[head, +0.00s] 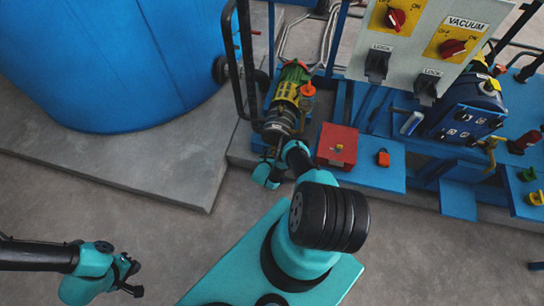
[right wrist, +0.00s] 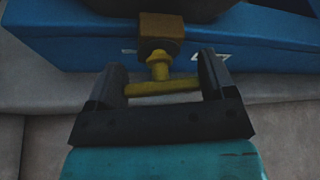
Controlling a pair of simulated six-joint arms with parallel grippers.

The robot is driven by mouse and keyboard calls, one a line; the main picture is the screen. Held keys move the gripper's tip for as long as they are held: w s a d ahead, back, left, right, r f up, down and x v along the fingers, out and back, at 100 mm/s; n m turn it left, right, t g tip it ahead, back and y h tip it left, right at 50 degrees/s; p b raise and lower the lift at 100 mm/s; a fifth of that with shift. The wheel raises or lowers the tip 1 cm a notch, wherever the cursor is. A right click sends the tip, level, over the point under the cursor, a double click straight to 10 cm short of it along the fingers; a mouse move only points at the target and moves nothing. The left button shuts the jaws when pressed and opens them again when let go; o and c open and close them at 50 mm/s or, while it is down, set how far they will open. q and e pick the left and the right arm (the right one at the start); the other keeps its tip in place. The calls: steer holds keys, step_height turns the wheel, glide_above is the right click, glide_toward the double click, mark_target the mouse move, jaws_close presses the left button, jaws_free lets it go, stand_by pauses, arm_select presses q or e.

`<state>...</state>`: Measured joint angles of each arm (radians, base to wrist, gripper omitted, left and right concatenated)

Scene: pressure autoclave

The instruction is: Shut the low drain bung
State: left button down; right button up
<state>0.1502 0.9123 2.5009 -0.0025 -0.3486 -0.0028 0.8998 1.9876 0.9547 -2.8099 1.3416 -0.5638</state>
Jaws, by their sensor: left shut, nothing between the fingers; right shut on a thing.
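The drain bung shows in the right wrist view as a yellow T-shaped handle (right wrist: 165,87) on a short stem below a brass-coloured block (right wrist: 161,35). My right gripper (right wrist: 162,84) is shut on the handle, with one dark finger at each end of the crossbar. In the head view my right gripper (head: 272,156) is at the near end of the green and yellow pump-like unit, and I cannot make out the bung there. My left gripper (head: 132,280) is shut and empty over the bare floor at the lower left.
A big blue tank (head: 110,60) stands on a concrete plinth (head: 150,165) at the left. A red box (head: 337,146) and an orange padlock (head: 383,158) are right of my right gripper. A control panel (head: 430,40) is above them. The floor at lower left is clear.

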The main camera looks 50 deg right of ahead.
steer(key=shift+m+t, duration=0.3)
steer(key=shift+m, duration=0.2)
steer(key=o, duration=0.9)
steer(key=v, duration=1.7)
steer(key=shift+a+r, duration=0.1)
steer(key=shift+r, duration=0.2)
